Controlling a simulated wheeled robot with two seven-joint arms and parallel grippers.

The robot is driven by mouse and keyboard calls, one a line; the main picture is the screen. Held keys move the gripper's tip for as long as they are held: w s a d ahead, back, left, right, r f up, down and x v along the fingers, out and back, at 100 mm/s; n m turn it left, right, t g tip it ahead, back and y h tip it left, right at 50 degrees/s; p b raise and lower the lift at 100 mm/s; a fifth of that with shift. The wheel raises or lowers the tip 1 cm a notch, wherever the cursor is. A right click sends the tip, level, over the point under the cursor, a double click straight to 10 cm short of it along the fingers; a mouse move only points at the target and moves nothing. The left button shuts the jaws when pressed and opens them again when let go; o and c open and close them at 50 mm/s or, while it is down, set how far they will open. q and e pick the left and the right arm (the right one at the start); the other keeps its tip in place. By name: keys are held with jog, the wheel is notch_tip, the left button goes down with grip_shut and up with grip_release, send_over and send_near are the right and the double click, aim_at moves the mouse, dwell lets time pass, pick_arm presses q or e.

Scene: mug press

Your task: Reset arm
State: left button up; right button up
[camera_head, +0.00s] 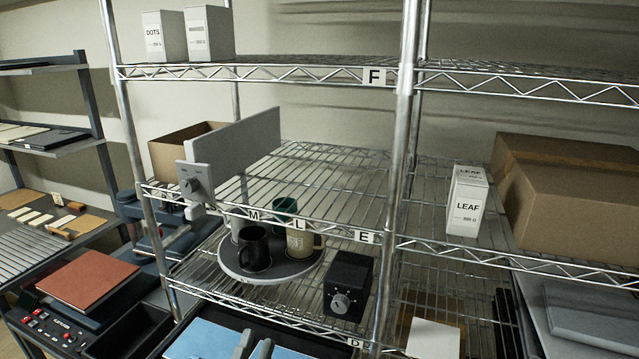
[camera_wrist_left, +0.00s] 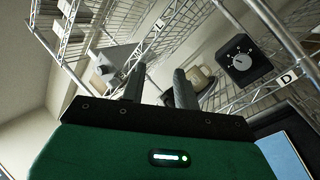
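My left gripper (camera_head: 253,347) shows at the bottom of the head view, its two grey fingertips apart with nothing between them. It is in front of the shelf and below the round tray. In the left wrist view the two fingers (camera_wrist_left: 158,88) are also spread and empty, pointing at the wire shelves. My right gripper is not in view.
A round grey tray (camera_head: 227,262) on the wire shelf holds a black mug (camera_head: 254,249), a cream mug (camera_head: 299,243) and a green mug (camera_head: 285,207). A black dial box (camera_head: 347,285) stands right of it. A steel post (camera_head: 398,170) rises between the bays.

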pick_arm(q)
jog(key=s+d+f+m+g+h, duration=0.1)
jog(key=s+f+m+g+h, duration=0.1)
jog(key=s+f+m+g, duration=0.5)
jog(key=s+d+f+m+g+h, duration=0.1)
jog(key=f+m+g, duration=0.55)
jog(key=m, duration=0.65)
jog(key=s+a+f+m+g+y, duration=0.2)
jog(key=s+a+f+g+y, duration=0.1)
jog(key=s+a+f+y, duration=0.25)
jog(key=s+a+f+m+g+y, duration=0.1)
jog(key=s+a+f+g+y, duration=0.15)
jog(key=s+a+f, duration=0.4)
notch_tip(320, 180, down, 32)
jog(key=w+a+g, duration=0.1)
jog(key=a, duration=0.2)
jog(key=s+a+f+g+y, duration=0.1)
jog(key=s+a+f, duration=0.2)
jog(key=s+f, duration=1.6)
jog(key=shift+a+f+m, duration=0.15)
jog(key=shift+f+m, duration=0.1)
jog(key=shift+m, duration=0.05)
